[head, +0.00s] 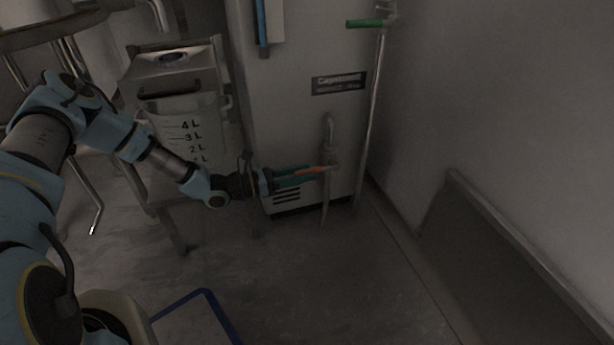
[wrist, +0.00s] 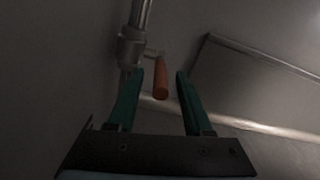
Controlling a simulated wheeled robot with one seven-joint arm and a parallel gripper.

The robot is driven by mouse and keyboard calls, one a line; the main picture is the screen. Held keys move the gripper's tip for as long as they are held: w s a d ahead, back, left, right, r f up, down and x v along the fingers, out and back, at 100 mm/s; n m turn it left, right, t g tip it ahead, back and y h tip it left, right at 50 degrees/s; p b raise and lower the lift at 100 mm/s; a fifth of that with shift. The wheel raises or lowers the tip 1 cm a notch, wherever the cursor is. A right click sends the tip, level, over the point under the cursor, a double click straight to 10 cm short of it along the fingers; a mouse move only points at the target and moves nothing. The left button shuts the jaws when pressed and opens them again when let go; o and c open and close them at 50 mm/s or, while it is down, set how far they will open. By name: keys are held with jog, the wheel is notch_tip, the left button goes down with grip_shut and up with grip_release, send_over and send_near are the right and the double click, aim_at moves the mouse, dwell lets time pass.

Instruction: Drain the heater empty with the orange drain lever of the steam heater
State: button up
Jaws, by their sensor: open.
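The steam heater (head: 290,120) is a tall grey cabinet with a label plate and a vent low on its front. Its orange drain lever (head: 316,169) sticks out from a metal valve (head: 331,160) on a pipe low on the front. My gripper (head: 318,173) is at the lever, with its green fingers reaching from the left. In the wrist view the orange lever (wrist: 161,78) lies between the open fingers of my gripper (wrist: 160,75), closer to the left finger. I cannot tell whether a finger touches it.
A green-handled valve (head: 366,23) is higher up on a vertical pipe (head: 374,110). A grey panel (head: 520,260) stands at the right. A blue frame (head: 205,300) lies on the otherwise open floor.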

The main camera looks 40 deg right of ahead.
jog(key=shift+s+d, duration=0.25)
jog(key=shift+d, duration=0.35)
grip_shut()
dwell(1.1)
